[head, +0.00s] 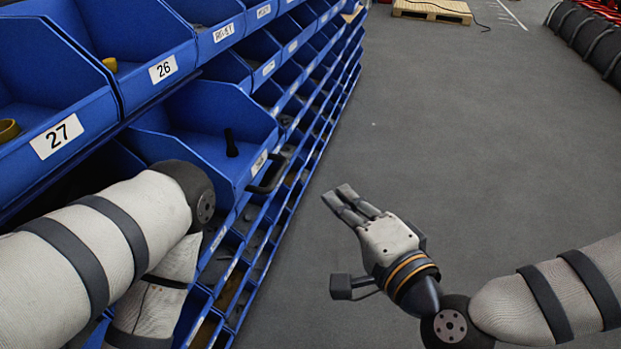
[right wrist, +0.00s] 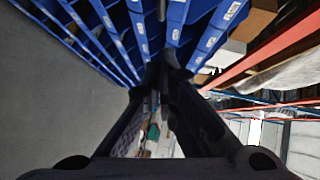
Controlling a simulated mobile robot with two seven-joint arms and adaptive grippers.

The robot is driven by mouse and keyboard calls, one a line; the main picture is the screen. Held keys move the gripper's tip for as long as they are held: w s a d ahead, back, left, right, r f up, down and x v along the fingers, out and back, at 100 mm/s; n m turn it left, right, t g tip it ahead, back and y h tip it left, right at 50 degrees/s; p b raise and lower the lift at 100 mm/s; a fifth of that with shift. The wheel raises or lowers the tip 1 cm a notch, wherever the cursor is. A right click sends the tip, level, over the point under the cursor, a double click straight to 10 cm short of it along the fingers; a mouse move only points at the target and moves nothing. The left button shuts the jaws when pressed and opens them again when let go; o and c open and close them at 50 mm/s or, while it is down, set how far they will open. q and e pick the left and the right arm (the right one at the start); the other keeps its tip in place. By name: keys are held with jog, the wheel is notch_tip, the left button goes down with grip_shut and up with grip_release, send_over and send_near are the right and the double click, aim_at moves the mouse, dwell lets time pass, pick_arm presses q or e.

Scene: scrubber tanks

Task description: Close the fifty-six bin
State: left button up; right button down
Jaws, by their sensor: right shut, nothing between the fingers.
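A blue bin (head: 196,122) juts out of the blue rack at the left of the head view. It has a small white label on its front that I cannot read for sure, a black handle (head: 269,174) and a dark upright item (head: 231,143) inside. My right gripper (head: 345,200) is shut and empty over the open floor, to the right of this bin and apart from it. In the right wrist view its fingers (right wrist: 165,75) meet in front of the rack. My left arm is bent in front of the rack at lower left; its gripper is out of sight.
Bins labelled 27 (head: 57,137) and 26 (head: 163,69) sit on the row above. More bins fill the rack below and beyond. The grey floor (head: 440,130) to the right is clear. A wooden pallet (head: 432,10) lies far back.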

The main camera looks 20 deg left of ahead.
pick_arm(q)
jog(key=shift+s+f, duration=0.1)
jog(key=shift+f, duration=0.05)
pick_arm(e)
jog(key=w+a+f, duration=0.2)
jog(key=w+a, duration=0.3)
jog(key=a, duration=0.3)
jog(key=shift+a, duration=0.1)
